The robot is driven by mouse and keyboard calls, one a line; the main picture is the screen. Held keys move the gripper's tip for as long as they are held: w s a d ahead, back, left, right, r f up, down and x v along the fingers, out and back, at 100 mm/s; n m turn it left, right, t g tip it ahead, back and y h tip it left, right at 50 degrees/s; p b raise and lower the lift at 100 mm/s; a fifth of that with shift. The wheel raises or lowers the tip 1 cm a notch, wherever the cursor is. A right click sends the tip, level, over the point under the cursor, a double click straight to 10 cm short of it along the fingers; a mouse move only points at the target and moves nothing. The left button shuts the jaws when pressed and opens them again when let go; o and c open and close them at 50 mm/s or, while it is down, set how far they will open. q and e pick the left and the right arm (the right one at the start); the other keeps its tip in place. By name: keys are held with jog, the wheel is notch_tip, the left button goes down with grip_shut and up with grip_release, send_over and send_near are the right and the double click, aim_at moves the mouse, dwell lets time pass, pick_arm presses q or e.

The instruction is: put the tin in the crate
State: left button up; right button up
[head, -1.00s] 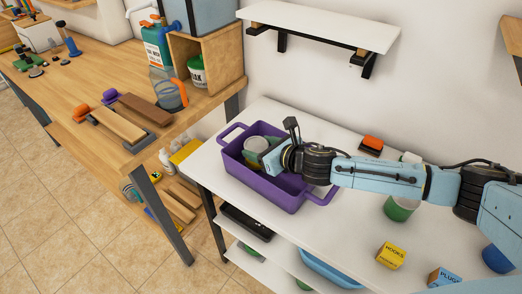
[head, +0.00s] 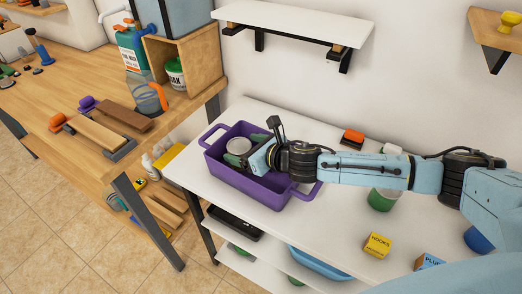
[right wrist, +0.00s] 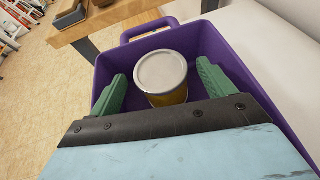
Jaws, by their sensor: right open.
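The purple crate (head: 262,190) stands on the white table, and its walls also show in the right wrist view (right wrist: 205,40). The tin (head: 238,146) is inside the crate and looks upright, with its pale grey lid facing up. In the right wrist view the tin (right wrist: 163,75) shows a yellow-brown side below the lid. My right gripper (right wrist: 162,72) is open, with one green finger on each side of the tin and gaps between. In the head view my right gripper (head: 250,152) reaches into the crate from the right. My left gripper is not in view.
On the white table (head: 330,225) right of the crate are an orange-and-black item (head: 352,138), a green can (head: 381,200) partly behind my arm, and a yellow box (head: 377,245). A wall shelf (head: 295,24) hangs above. A wooden bench (head: 60,90) stands left.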

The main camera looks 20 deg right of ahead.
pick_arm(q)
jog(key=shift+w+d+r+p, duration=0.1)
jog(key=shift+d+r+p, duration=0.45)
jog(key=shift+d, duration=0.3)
pick_arm(e)
jog(key=v, duration=1.1)
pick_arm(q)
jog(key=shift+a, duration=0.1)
pick_arm(e)
jog(key=shift+d, duration=0.1)
jog(key=shift+s, duration=0.1)
